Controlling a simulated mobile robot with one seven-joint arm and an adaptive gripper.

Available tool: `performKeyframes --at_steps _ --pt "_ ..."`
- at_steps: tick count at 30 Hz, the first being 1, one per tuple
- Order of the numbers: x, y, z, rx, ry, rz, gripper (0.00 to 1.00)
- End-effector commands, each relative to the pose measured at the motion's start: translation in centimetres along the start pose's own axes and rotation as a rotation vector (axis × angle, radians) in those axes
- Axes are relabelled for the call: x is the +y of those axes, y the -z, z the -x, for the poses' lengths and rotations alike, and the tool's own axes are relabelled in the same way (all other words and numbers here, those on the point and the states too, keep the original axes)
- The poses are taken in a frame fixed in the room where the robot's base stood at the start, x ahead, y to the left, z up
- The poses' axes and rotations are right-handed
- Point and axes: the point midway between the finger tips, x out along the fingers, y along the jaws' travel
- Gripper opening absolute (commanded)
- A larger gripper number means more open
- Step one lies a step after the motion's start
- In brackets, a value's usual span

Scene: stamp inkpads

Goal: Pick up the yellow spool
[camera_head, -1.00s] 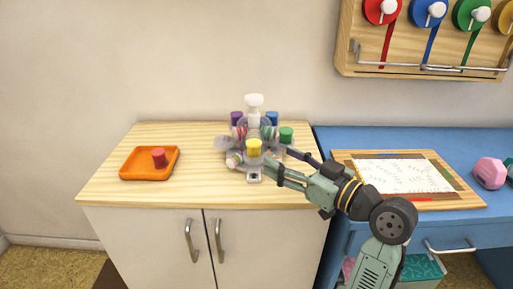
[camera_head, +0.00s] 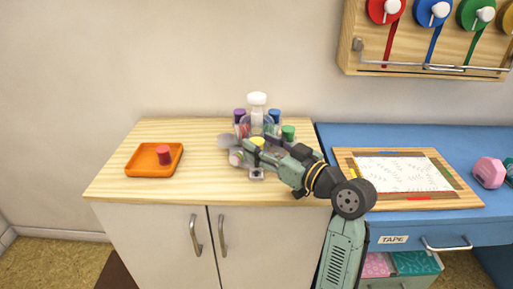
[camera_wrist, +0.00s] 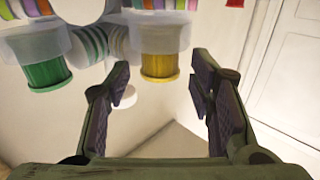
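The yellow spool (camera_head: 258,141) stands at the front of a clear carousel rack (camera_head: 257,172) on the wooden cabinet top. My gripper (camera_head: 266,152) is at the rack's front right and partly covers the spool's lower part. In the wrist view the yellow spool (camera_wrist: 160,67) shows at the top, under a whitish cup, in line with the gap between my fingers. My gripper (camera_wrist: 162,82) is open and nothing is held. The spool appears just past the fingertips; contact cannot be told.
A green spool (camera_head: 288,132) sits close by on the rack, also seen in the wrist view (camera_wrist: 47,74). Purple (camera_head: 239,115) and blue (camera_head: 274,116) spools are at the back. An orange tray (camera_head: 133,168) with a red spool (camera_head: 163,153) stands left. Cabinet top between is clear.

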Motion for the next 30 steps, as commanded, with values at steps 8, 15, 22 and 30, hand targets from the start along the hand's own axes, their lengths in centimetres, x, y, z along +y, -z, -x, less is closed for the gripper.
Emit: performKeyframes --at_steps 8,15,22,30 --pt "0.0 0.0 0.0 0.000 0.000 0.000 0.28" --pt "0.0 0.0 0.0 0.000 0.000 0.001 0.12" --pt "0.0 0.1 0.0 0.000 0.000 0.001 0.11" --pt "0.0 1.4 0.0 0.001 0.000 0.004 0.11"
